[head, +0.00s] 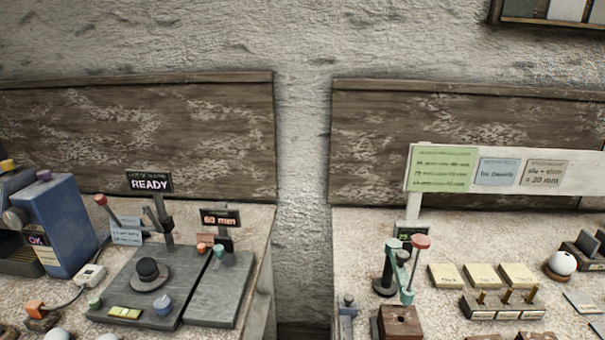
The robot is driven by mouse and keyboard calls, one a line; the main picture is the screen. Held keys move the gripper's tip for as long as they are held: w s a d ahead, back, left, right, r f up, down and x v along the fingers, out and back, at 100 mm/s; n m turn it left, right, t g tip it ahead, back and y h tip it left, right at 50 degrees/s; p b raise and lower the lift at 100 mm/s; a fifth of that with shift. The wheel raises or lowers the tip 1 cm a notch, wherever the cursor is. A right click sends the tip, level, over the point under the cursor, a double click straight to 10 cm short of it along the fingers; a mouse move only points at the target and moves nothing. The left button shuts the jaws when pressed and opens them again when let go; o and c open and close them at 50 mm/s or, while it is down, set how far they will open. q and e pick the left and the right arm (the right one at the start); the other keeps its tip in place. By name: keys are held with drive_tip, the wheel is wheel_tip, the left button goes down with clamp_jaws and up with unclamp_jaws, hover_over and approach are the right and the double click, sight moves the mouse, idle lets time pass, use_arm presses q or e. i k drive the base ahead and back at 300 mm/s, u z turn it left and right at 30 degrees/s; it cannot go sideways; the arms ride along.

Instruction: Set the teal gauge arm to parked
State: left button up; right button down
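A teal gauge arm (400,262) stands on the right bench, at its left part. It rises from a dark round-based stand (385,282), and a teal link hangs down towards a brown block (399,321). A red knob (421,242) sits at the upper right of the gauge. A small dark display (411,231) is behind it. I cannot tell which position of the arm counts as parked. Neither of my grippers is in view.
The right bench (352,240) also holds yellow pads (482,276), a rack of pegs (503,303) and a white sphere (562,263). A gap separates it from the left bench, which carries a grey machine plate (130,268) and a blue device (62,225).

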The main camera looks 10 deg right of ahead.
sight(398, 256)
drive_tip(key=z, duration=0.25)
drive_tip(key=k, duration=0.35)
drive_tip(key=z, duration=0.8)
drive_tip(key=i, duration=0.45)
drive_tip(key=u, duration=0.1)
